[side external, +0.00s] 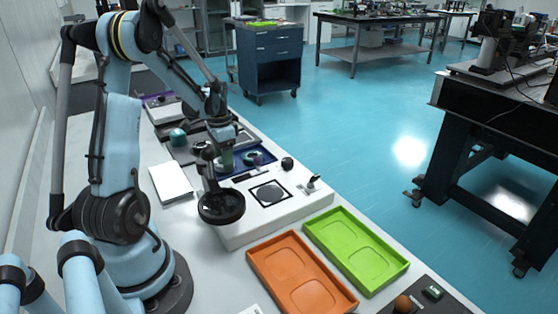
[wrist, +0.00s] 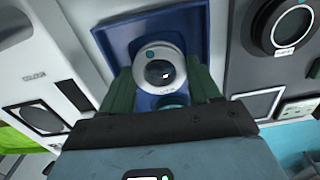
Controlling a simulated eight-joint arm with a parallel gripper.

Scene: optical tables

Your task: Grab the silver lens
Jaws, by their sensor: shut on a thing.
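The silver lens (wrist: 160,72) is a round pale ring with dark glass, and it shows between the two green fingers of my gripper (wrist: 163,82) in the wrist view. The fingers are shut on its sides. A blue tray (wrist: 122,28) lies behind the lens. A teal round piece (wrist: 174,101) shows just below it, partly hidden by my gripper. In the side view my gripper (side external: 226,160) is low at the blue tray (side external: 268,158), and the lens cannot be made out there.
A white device box (side external: 290,210) stands in front, with a black round part (side external: 221,206) beside it. An orange tray (side external: 272,260) and a green tray (side external: 355,248) lie nearer the front. A white flat pad (side external: 172,182) lies to the left. Dark equipment stands behind.

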